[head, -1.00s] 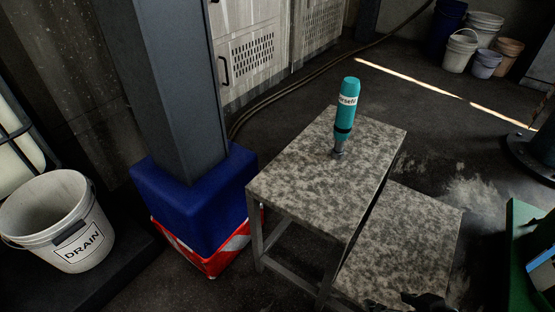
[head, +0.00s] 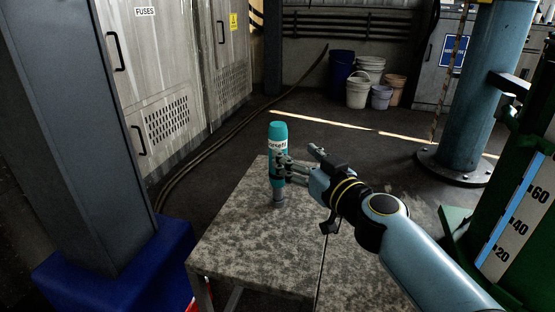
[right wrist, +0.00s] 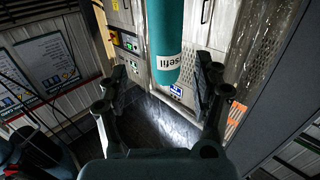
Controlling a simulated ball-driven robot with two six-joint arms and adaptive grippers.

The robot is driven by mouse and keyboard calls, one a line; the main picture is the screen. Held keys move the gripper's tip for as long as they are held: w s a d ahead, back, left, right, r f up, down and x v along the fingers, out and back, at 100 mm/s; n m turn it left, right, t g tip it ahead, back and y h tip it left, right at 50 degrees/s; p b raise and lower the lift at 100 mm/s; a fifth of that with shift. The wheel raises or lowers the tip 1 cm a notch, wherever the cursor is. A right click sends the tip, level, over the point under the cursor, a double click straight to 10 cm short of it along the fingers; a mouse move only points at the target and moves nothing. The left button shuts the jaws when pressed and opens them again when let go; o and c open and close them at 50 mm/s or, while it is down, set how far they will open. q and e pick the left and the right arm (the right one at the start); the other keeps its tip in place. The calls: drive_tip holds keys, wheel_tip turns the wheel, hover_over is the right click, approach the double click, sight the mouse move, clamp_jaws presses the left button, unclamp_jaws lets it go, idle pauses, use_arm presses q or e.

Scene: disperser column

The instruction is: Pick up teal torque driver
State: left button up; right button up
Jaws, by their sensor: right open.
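The teal torque driver (head: 278,140) stands upright on the mottled grey table (head: 225,235), with its narrow grey tip down. My right gripper (head: 283,168) is at the driver's middle, reaching in from the right. In the right wrist view the gripper (right wrist: 160,95) is open, with one finger on each side. The driver's teal body (right wrist: 168,35) shows between and beyond the fingers there, with part of a white label. I cannot tell whether a finger touches it. My left gripper is not in view.
A grey post (head: 75,130) with a blue padded base (head: 120,275) stands at the left. A green-framed level gauge (head: 515,220) is at the right. Several buckets (head: 358,92) stand at the back. Grey cabinets (head: 165,70) line the left wall. The rest of the tabletop is clear.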

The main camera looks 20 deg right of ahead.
sight(278, 146)
drive_tip(key=w+a, duration=0.2)
drive_tip(key=w, duration=0.4)
drive_tip(key=shift+w+f, duration=0.3)
drive_tip(key=shift+f, duration=0.1)
drive_tip(key=shift+c, duration=0.3)
clamp_jaws()
